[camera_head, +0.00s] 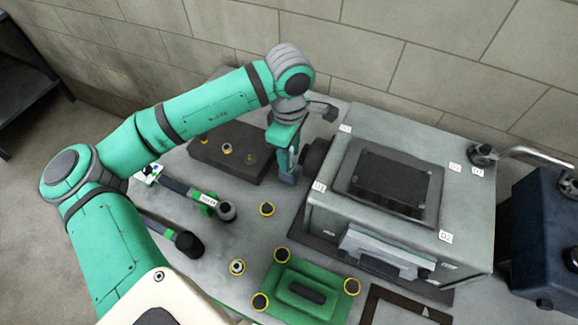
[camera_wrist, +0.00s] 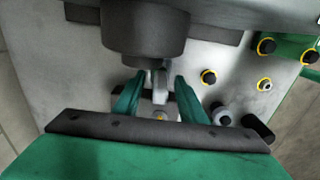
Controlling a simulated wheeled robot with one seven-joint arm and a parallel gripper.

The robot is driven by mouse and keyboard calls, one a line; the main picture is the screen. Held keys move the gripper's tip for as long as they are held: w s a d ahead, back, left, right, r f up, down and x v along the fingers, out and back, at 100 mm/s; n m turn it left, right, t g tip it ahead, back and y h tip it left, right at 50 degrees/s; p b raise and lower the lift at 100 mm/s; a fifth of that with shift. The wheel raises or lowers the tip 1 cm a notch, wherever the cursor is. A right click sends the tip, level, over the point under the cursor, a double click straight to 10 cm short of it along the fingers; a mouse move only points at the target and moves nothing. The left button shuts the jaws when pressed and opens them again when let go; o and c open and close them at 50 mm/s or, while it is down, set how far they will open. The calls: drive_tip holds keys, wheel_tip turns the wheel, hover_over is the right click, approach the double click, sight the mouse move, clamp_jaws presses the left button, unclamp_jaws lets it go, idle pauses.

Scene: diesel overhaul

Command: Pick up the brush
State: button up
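No thing shows plainly as a brush. The closest candidates are two dark-handled tools at the left of the bench. One is a long tool (camera_head: 177,187) with a green part and a grey round end, which also shows in the wrist view (camera_wrist: 223,117). The other is black-ended (camera_head: 188,243), and its black end shows in the wrist view (camera_wrist: 258,128). My gripper (camera_head: 288,178) points down beside the grey machine, away from both. Its green fingers (camera_wrist: 160,90) stand apart. A pale grey shape shows between them; I cannot tell what it is or whether they touch it.
The grey box-shaped machine (camera_head: 465,215) stands to the right, with a dark cylinder (camera_head: 318,155) close by my gripper. A dark block (camera_head: 222,165) lies at the back left. A wall rises behind.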

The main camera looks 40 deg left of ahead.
drive_tip(key=shift+f, duration=0.8)
drive_tip(key=shift+c, duration=0.4)
clamp_jaws()
